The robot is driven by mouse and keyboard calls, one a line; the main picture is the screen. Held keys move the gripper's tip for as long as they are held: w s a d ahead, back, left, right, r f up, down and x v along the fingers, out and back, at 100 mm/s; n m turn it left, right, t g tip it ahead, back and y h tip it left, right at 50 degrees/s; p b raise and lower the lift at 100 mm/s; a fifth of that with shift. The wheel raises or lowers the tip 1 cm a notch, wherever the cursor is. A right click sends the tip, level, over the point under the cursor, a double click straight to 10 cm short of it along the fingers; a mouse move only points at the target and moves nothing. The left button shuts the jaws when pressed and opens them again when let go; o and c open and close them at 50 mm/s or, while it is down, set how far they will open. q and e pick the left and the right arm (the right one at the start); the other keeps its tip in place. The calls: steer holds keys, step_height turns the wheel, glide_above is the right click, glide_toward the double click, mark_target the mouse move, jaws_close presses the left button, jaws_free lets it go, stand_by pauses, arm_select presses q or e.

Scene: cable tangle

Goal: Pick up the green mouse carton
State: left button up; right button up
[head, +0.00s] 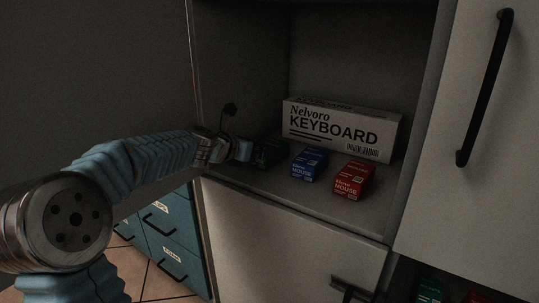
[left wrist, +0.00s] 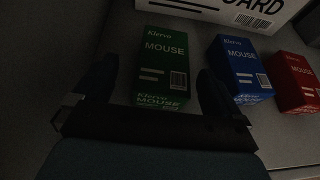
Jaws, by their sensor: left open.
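The green mouse carton (left wrist: 165,62) lies on the shelf in the left wrist view, its label facing up. In the head view the green carton (head: 268,152) is dark and partly hidden behind my left gripper (head: 243,150). In the left wrist view my left gripper (left wrist: 160,88) is open, one finger on each side of the green carton's near part. I cannot tell whether either finger touches it. My right gripper is in neither view.
A blue mouse carton (head: 309,163) stands just right of the green one, close to my left gripper's right finger. A red mouse carton (head: 354,180) is further right. A white keyboard box (head: 341,130) stands behind them. The cabinet's side wall is close on the left.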

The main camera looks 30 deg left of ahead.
mark_target(269, 146)
arm_select(q)
steer(key=x, duration=0.5)
steer(key=shift+w+d, duration=0.1)
steer(key=shift+d, duration=0.1)
steer(key=shift+c, duration=0.5)
steer(key=shift+r, duration=0.1)
steer(key=c, duration=1)
